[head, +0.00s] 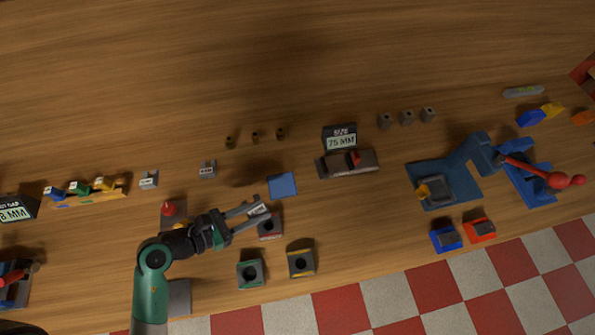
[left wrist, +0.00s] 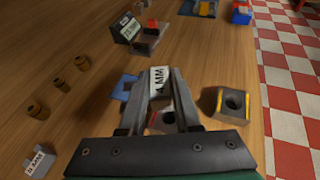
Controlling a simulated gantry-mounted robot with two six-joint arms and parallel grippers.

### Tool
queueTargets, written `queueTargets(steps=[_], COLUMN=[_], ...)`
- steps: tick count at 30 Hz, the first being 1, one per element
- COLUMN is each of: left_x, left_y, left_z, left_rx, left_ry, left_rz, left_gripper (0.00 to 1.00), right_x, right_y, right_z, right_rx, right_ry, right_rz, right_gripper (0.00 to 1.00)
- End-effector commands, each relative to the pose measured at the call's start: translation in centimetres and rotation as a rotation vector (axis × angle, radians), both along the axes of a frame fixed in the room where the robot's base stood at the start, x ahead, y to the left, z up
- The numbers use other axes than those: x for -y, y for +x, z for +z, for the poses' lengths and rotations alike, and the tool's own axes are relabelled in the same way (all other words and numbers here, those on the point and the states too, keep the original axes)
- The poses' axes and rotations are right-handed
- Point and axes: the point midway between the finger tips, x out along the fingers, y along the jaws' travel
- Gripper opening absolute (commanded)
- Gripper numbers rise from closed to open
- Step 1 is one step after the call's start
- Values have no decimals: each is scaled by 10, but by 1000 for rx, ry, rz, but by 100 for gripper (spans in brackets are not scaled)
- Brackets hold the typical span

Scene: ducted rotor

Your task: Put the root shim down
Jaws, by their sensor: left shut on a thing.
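The root shim (head: 259,209) is a small grey block with a white label, and it sits between the fingertips of my left gripper (head: 254,211). In the left wrist view the shim (left wrist: 159,80) shows a label reading about "4 MM", and the fingers of the left gripper (left wrist: 162,88) are shut on it. The shim is over the table, beside a flat blue pad (head: 282,185) and close to a red-marked block with a hole (head: 269,229). Whether it touches anything below is hidden. My right gripper is not in view.
Two other labelled shims (head: 148,180) (head: 207,170) stand to the left. Green-marked (head: 250,273) and yellow-marked (head: 302,263) holed blocks stand in front. A gauge with a "75 MM" sign (head: 341,139) and a blue fixture (head: 462,180) stand right.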

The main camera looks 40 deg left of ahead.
Motion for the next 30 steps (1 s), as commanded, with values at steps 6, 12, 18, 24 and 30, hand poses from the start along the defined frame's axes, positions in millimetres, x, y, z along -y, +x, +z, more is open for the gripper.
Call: queueTargets(steps=[6, 12, 18, 24, 30], left_x=[-5, -14, -26, -33, -34], left_y=[5, 50, 101, 128, 133], left_z=[-2, -22, -59, -90, -95], left_rx=[1, 2, -2, 0, 1], left_ry=[1, 2, -3, 0, 0], left_rz=[12, 6, 11, 12, 12], left_gripper=[0, 0, 0, 0, 0], right_x=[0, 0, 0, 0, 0], right_y=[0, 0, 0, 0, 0], right_z=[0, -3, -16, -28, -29], right_rx=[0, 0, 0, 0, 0], right_ry=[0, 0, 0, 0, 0], right_rz=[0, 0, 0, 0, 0], right_gripper=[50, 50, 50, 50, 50])
